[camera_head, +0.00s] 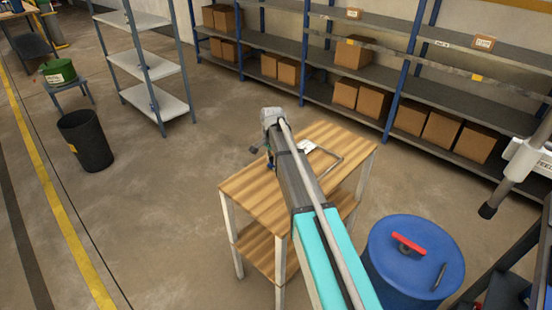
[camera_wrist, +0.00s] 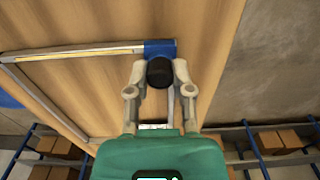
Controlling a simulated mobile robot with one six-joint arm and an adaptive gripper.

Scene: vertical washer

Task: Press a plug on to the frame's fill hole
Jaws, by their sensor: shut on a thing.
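The black round plug (camera_wrist: 161,76) sits between the two pale fingers of my gripper (camera_wrist: 158,70) in the wrist view, and the fingers are shut on it. The grey frame (camera_wrist: 88,48) lies on the wooden table. A blue piece (camera_wrist: 160,46) is at the frame's corner, right at the plug's far edge. I cannot tell whether the plug touches it. The fill hole is not visible. In the head view, part of the frame (camera_head: 338,163) shows on the tabletop, while my arm covers much of it, and the plug cannot be made out.
The wooden table (camera_head: 250,192) has bare top around the frame. A white item (camera_head: 306,146) lies near the frame. A blue barrel (camera_head: 412,262) with a red handle stands close to the table's right. Shelves with cardboard boxes (camera_head: 372,101) line the back. A black bin (camera_head: 85,140) stands left.

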